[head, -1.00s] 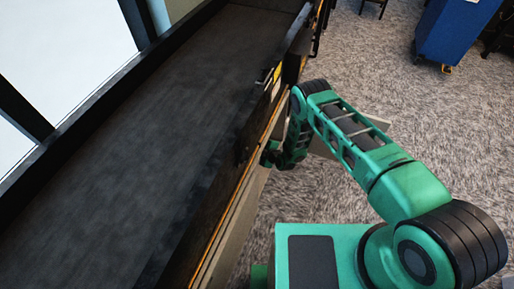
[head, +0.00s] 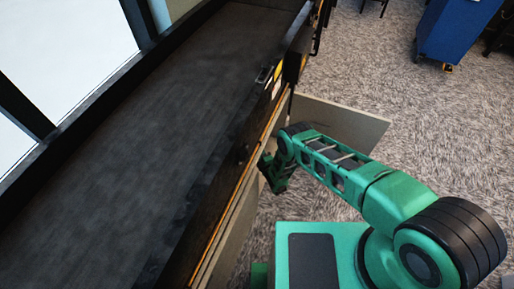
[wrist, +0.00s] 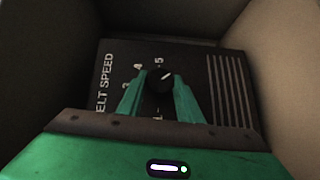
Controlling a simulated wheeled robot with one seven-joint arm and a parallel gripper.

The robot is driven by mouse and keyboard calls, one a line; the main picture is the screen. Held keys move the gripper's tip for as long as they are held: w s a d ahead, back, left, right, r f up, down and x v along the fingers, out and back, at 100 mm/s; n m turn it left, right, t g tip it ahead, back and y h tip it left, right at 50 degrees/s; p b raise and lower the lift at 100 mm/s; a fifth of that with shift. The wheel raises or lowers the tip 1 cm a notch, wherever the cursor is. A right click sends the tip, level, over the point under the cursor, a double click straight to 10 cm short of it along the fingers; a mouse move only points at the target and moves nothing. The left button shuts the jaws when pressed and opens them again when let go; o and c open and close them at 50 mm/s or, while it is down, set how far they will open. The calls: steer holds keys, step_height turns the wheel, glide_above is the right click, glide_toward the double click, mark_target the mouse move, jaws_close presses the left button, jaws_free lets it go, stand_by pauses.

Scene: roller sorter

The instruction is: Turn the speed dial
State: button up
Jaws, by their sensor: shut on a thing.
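The speed dial is a round black knob (wrist: 159,82) on a dark panel (wrist: 105,70) lettered "BELT SPEED", in the wrist view. Numbers run around it, and its white pointer line is aimed to the upper right, past the 5. My gripper (wrist: 160,88) has one green finger on each side of the knob and is shut on it. In the head view, my gripper (head: 272,173) is at the side of the sorter, and the dial is hidden there.
The dark sorter bed (head: 150,140) runs along the left. Pale walls (wrist: 285,60) enclose the dial panel closely in the wrist view. A beige panel (head: 345,120) juts out beyond my arm. A blue bin (head: 455,35) stands far right on open carpet.

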steer(key=shift+s+f, duration=0.1)
steer(key=shift+f, duration=0.05)
stand_by(0.4)
steer(key=o, duration=1)
steer(key=v, duration=1)
steer(key=shift+s+d+f, duration=0.15)
steer(key=shift+s, duration=0.2)
